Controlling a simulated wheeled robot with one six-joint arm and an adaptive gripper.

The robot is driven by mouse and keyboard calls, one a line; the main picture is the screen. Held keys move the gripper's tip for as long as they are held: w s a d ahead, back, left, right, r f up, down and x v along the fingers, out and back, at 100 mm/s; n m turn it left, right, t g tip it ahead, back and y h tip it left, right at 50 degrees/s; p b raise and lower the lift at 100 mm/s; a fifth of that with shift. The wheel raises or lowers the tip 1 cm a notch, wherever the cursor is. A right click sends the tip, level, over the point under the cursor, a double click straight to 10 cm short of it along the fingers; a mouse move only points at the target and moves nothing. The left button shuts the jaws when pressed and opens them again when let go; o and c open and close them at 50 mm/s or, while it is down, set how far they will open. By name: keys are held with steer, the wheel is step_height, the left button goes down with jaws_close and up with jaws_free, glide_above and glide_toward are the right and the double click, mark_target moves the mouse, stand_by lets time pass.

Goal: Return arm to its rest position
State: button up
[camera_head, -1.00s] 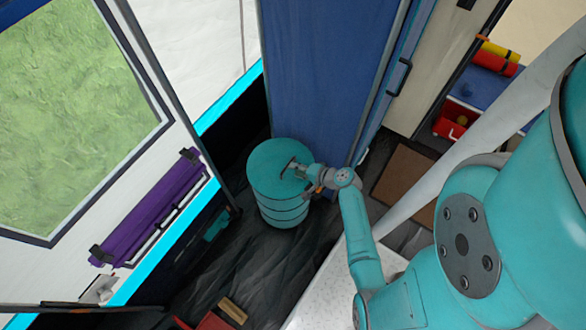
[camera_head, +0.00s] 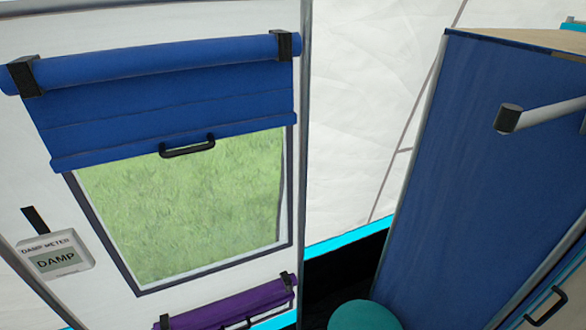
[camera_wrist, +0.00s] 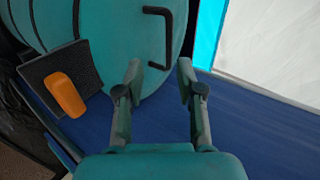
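My gripper (camera_wrist: 160,72) shows in the wrist view with its two fingers apart and nothing held between them. Beyond the fingertips is a teal drum (camera_wrist: 110,30) with a black handle (camera_wrist: 169,35) on it. The handle's lower end appears between the fingertips in the picture, and I cannot tell the exact distance. The gripper does not show in the head view. There the top of a teal drum (camera_head: 364,317) shows at the bottom edge, and its lower part is out of frame.
An orange piece on a dark pad (camera_wrist: 66,94) is left of the gripper. A blue panel (camera_wrist: 260,130) lies to the right.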

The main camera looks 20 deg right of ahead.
steer(key=s+a+r+n+g+h, duration=0.1)
steer(key=s+a+n, duration=0.2)
steer(key=s+a, duration=0.35)
steer(key=s+a+r+n+g+h, duration=0.1)
steer(key=s+a+r+n, duration=0.15)
steer(key=a, duration=0.65)
steer(key=s+a+r+n+t, duration=0.2)
steer(key=s+r+n, duration=0.1)
steer(key=r, duration=0.6)
steer(key=s+a+r+n+t+y, duration=0.1)
steer(key=s+a+r+n+t, duration=0.1)
steer(key=r, duration=0.7)
steer(key=s+a+r+n+t, duration=0.1)
steer(key=s+a+r+n, duration=0.3)
steer(key=r, duration=0.5)
steer(key=s+n, duration=0.2)
steer(key=n, duration=0.1)
steer(key=shift+s+a+r+t+y, duration=0.15)
steer(key=shift+s+t+y, duration=0.15)
steer(key=shift+t, duration=0.1)
